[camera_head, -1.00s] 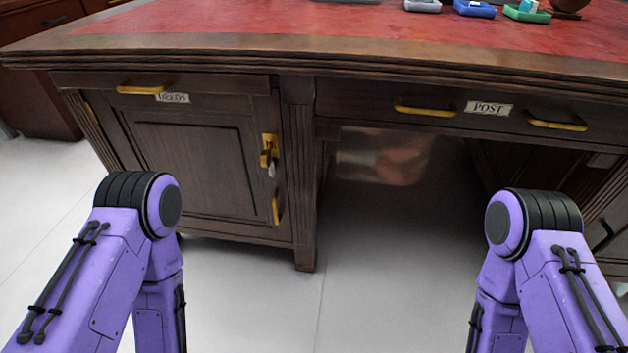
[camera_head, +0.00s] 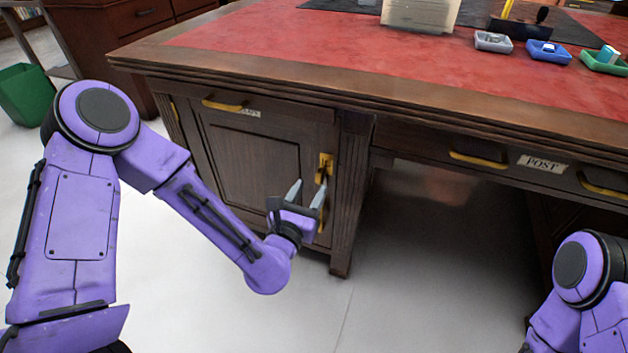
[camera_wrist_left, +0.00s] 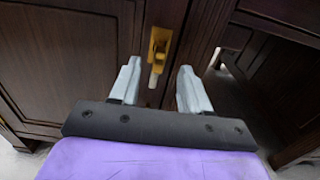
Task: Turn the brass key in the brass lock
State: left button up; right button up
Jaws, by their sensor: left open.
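The brass lock (camera_head: 326,163) is a plate on the right edge of the desk's left cabinet door. It also shows in the left wrist view (camera_wrist_left: 161,38), ahead and between the fingertips. The brass key (camera_wrist_left: 158,54) sits at the lock, with a pale part hanging below it; its exact turn is hard to tell. My left gripper (camera_head: 307,192) is open and empty, just in front of and below the lock; its two pale fingers (camera_wrist_left: 158,80) point toward it, apart from it. My right gripper is out of view; only part of my right arm shows.
A brass door handle (camera_head: 321,217) is below the lock, partly behind my left gripper. The desk's front edge (camera_head: 380,100) overhangs the door. Drawers with brass pulls (camera_head: 478,160) are at right, over open knee space. A green bin (camera_head: 28,95) stands far left.

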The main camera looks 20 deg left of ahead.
aim_at(318, 177)
pick_arm(q)
jog(key=w, duration=0.8)
jog(key=shift+d+f+b, duration=0.1)
jog(key=shift+d+b, duration=0.05)
jog(key=shift+b, duration=0.25)
jog(key=shift+s, duration=0.1)
grip_shut()
jog(key=c, duration=0.8)
grip_release()
grip_shut()
